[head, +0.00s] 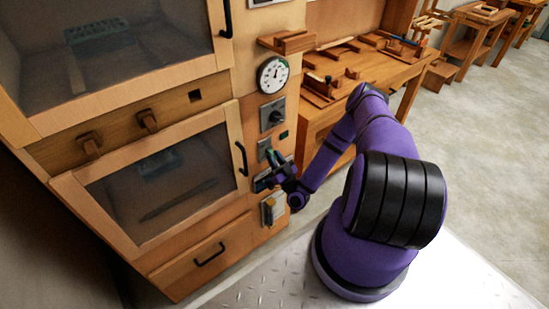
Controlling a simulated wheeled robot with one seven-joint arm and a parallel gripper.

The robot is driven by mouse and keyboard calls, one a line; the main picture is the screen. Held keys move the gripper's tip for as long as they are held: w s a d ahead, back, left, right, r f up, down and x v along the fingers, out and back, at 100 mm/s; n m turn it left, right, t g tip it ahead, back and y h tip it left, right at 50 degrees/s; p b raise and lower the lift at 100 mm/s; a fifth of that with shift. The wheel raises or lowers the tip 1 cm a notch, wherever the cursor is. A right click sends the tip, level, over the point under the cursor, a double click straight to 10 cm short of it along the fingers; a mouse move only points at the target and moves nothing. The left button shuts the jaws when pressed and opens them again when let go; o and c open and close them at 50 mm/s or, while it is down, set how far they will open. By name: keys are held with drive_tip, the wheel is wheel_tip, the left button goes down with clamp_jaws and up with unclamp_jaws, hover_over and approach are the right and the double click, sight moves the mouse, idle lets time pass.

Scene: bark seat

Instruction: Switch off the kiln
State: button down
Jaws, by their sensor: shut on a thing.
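The kiln (217,86) is a wooden cabinet at the left with two dark glass doors, both closed. Its right-hand strip carries a round white gauge (272,75), a grey plate with a dark knob (272,114), a small grey plate (264,149) and a lower pale box-shaped fitting (273,208). My gripper (268,180) is at this strip, between the small plate and the lower fitting. It is shut on a small control there. The fingers hide most of that control, so its setting cannot be told.
A wooden bench (375,68) with several wooden pieces stands behind my arm. Black door handles (241,159) stick out just left of the control strip. A drawer (205,255) is closed below. Open floor (480,140) lies to the right.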

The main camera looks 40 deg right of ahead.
drive_tip(key=c, duration=1)
unclamp_jaws()
drive_tip(key=shift+o, duration=0.2)
drive_tip(key=shift+f, duration=0.1)
drive_tip(key=v, duration=1)
drive_tip(key=shift+s, duration=0.3)
drive_tip(key=shift+f, duration=0.15)
